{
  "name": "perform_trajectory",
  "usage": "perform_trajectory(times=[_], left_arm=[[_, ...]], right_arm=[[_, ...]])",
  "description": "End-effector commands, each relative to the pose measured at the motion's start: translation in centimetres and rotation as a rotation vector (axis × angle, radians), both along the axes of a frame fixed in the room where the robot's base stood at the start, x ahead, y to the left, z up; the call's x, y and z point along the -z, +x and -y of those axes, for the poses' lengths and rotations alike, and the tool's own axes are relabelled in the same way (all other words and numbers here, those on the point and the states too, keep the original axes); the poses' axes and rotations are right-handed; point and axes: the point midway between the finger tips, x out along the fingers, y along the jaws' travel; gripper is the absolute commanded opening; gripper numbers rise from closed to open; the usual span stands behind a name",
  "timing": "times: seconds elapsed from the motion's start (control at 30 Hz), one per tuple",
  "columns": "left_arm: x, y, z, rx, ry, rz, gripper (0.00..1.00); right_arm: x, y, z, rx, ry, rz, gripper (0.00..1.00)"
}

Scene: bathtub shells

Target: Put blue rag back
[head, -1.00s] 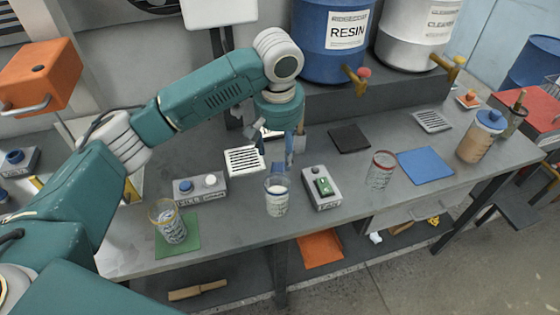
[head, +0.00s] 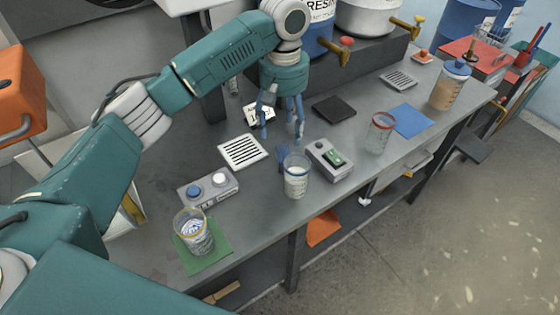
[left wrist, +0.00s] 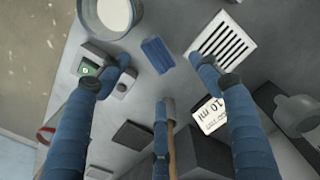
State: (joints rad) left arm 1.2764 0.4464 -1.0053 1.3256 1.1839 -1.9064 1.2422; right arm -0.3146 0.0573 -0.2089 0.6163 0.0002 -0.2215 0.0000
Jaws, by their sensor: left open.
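A small dark blue rag (head: 284,153) lies on the grey bench, just behind a clear cup (head: 296,178) with white contents, which hides part of it. In the left wrist view the rag (left wrist: 157,54) shows as a short, folded-looking blue block, between the cup (left wrist: 108,17) and a white slotted grille (left wrist: 225,42). My left gripper (head: 281,137) points down above the bench by the rag. Its blue fingers are spread and empty; in the left wrist view the left gripper (left wrist: 162,65) has the rag between its two outer fingertips, apart from both. My right gripper is not seen.
A button box (head: 208,188), a grey box with a green switch (head: 329,160) and a red-rimmed glass (head: 380,133) stand nearby. A yellow-rimmed glass (head: 193,232) stands on a green mat (head: 222,250). A flat blue square (head: 413,121) lies farther right.

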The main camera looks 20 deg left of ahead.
Motion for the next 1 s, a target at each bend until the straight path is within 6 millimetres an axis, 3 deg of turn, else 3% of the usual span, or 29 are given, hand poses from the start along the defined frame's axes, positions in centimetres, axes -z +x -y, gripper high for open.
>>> perform_trajectory(times=[0.47,0.63,0.83,1.0], left_arm=[[5.4,0.1,0.1,-0.01,-0.001,-0.005,0.64],[6.8,0.1,0.2,-0.011,0.001,-0.006,0.64],[9.8,0.2,0.4,-0.01,0.0,-0.006,0.64],[10.9,0.2,0.4,-0.009,-0.001,-0.004,0.64]], right_arm=[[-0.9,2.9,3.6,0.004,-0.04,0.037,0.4],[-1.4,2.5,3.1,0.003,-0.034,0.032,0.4],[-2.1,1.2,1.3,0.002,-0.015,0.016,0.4],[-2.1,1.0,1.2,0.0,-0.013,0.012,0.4]])
